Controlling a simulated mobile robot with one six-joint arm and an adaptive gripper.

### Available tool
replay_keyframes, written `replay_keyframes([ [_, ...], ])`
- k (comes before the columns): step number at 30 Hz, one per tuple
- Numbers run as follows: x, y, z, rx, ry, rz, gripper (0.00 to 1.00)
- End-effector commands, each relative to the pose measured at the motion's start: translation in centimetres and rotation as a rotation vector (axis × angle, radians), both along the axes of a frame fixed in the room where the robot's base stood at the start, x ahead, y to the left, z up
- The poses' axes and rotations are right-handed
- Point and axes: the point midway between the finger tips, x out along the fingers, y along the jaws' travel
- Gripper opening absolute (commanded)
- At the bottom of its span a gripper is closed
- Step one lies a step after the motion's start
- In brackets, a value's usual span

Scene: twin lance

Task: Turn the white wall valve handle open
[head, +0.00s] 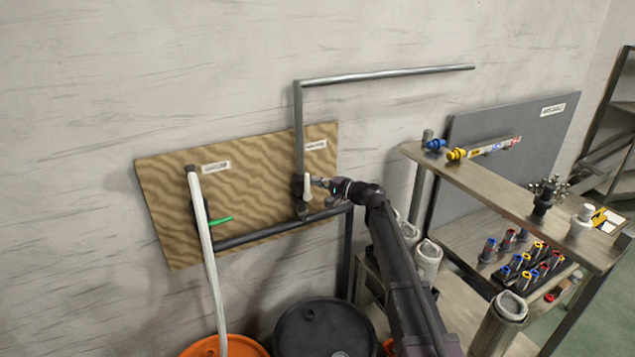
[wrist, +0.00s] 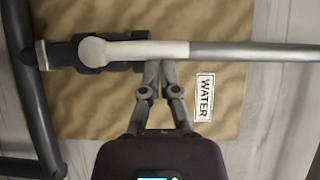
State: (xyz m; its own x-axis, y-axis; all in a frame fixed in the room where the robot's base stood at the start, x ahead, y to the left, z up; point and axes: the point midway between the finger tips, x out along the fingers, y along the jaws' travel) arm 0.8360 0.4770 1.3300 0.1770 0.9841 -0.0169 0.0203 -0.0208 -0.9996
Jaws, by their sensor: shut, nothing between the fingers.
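The white valve handle (head: 308,187) is on the grey pipe at the right side of the wooden wall board (head: 262,190). It points up, along the vertical pipe. In the wrist view, the white handle (wrist: 135,50) lies lengthwise along the pipe, its round hub to the left over a dark valve body. My gripper (head: 324,184) is just right of the handle. In the wrist view, the closed fingertips of my gripper (wrist: 160,66) are at the handle's long edge, near its free end. The fingers hold nothing; I cannot tell if they touch the handle.
A WATER label (wrist: 204,97) is beside the pipe. A green handle (head: 221,220) and a white pipe (head: 205,250) are to the left. A black drum (head: 318,325) and an orange drum (head: 225,348) stand below. A metal bench (head: 480,175) stands on the right.

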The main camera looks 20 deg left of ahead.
Motion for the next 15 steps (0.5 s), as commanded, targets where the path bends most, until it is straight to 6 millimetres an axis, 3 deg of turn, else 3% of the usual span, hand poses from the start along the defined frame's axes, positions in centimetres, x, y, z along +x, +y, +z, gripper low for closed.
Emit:
replay_keyframes([
  [10,1.7,-3.3,0.0,0.002,0.002,-0.005,0.0],
  [15,0.9,-6.4,0.0,0.002,0.001,-0.008,0.0],
])
